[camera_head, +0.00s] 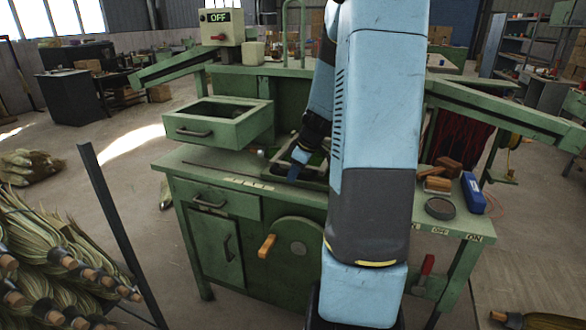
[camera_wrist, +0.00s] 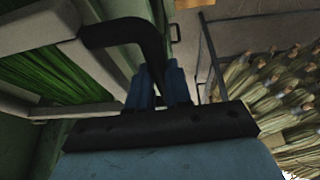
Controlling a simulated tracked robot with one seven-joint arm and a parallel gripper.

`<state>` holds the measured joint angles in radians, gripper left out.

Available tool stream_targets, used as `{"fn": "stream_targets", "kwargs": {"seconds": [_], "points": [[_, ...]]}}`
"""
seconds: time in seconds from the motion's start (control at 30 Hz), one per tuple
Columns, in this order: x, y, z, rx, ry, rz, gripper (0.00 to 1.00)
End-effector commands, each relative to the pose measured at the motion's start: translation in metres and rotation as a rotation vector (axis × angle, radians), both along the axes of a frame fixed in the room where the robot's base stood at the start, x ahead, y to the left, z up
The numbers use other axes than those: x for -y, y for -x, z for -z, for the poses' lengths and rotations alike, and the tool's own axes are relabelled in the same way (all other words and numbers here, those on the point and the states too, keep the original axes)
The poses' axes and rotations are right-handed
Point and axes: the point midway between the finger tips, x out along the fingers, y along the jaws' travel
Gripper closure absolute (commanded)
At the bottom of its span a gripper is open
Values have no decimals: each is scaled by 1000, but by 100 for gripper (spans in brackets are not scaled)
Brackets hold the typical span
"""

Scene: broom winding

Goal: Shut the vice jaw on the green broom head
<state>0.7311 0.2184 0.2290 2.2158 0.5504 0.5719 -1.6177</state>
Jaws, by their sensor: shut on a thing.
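The green broom head (camera_wrist: 62,85) shows at the left of the wrist view as a band of green bristles. It lies between pale bars of the vice jaw (camera_wrist: 42,32). A black bent handle (camera_wrist: 122,32) reaches from the vice down to my gripper (camera_wrist: 158,82). My gripper's blue fingers are shut on this handle. In the head view my gripper (camera_head: 297,163) is low over the green bench, at the vice. My own arm hides much of the vice there. I cannot tell how tightly the jaw sits against the broom head.
The green bench (camera_head: 205,163) has an open drawer box (camera_head: 218,120) above its left side. Wooden blocks (camera_head: 438,184), a dark round disc (camera_head: 439,208) and a blue tool (camera_head: 473,193) lie on its right. A broom rack (camera_head: 60,250) stands front left.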

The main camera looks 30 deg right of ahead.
Motion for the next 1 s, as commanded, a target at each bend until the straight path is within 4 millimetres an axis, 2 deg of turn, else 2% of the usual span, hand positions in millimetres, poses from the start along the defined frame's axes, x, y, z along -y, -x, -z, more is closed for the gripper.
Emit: {"fn": "stream_targets", "kwargs": {"seconds": [0.03, 0.17, 0.2, 0.43, 0.77, 0.87, 1.0], "points": [[-7, 3, 2, -10, -11, -10, 100], [-8, 3, 2, -10, -12, -12, 100], [-8, 3, 1, -9, -11, -12, 77], [-6, 1, 0, -5, -8, -9, 56], [-2, 2, -5, -1, -2, -5, 56], [0, 5, -14, 0, -1, -5, 56], [4, 12, -36, 2, -1, -4, 56]]}}
